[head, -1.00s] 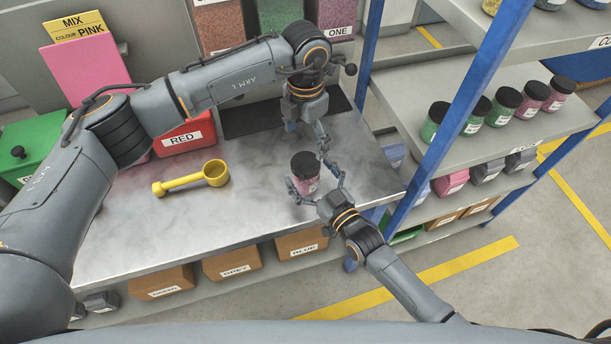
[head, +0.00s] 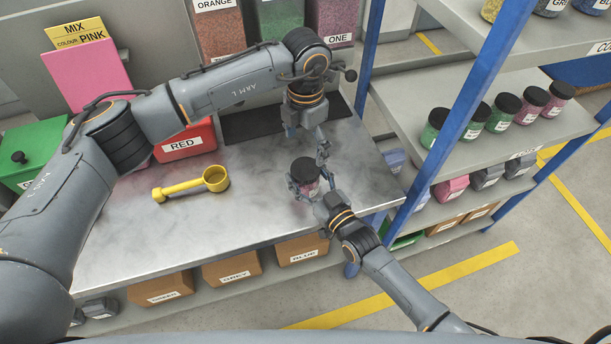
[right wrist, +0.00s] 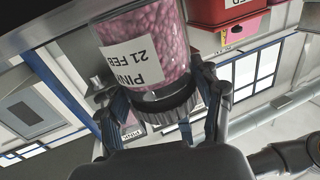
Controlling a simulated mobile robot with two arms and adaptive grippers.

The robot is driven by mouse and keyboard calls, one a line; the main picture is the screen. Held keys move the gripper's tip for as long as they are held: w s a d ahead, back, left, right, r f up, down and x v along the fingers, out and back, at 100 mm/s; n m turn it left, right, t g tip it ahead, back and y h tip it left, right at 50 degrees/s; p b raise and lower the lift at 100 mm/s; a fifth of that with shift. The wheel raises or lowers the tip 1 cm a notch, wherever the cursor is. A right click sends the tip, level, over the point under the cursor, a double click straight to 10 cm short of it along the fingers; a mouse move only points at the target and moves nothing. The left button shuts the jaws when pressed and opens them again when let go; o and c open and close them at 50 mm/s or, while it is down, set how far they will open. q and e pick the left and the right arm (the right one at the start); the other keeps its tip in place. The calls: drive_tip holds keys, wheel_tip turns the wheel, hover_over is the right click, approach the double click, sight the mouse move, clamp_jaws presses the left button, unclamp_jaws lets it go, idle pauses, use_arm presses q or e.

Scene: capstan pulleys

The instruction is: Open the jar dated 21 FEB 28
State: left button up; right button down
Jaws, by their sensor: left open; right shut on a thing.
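The jar (head: 311,188) has pink contents and a black lid (head: 305,170); it stands upright at the right part of the metal table. In the right wrist view the jar (right wrist: 155,45) appears upside down, its label reading PINK and 21 FEB; the year is cut off. The lid (right wrist: 160,108) is on. My right gripper (head: 308,190) is shut on the jar from the front right. My left gripper (head: 322,150) is open and empty, pointing down just behind and right of the lid, apart from it as far as I can tell.
A yellow scoop (head: 190,184) lies on the table (head: 240,225) left of the jar. A red bin (head: 186,142) and a green bin (head: 32,150) stand at the back left. A shelf rack with several jars (head: 502,112) and a blue post (head: 440,135) is close on the right.

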sight(306, 168)
use_arm(q)
drive_tip(key=m, duration=0.8)
drive_tip(key=shift+m, duration=0.4)
drive_tip(key=m, duration=0.3)
drive_tip(key=shift+m, duration=0.3)
drive_tip(key=m, duration=0.3)
drive_tip(key=shift+m, duration=0.4)
drive_tip(key=m, duration=0.3)
drive_tip(key=shift+m, duration=0.4)
drive_tip(key=m, duration=0.3)
drive_tip(key=shift+m, duration=0.3)
drive_tip(key=m, duration=0.3)
drive_tip(key=shift+m, duration=0.3)
drive_tip(key=m, duration=0.4)
drive_tip(key=shift+f, duration=4)
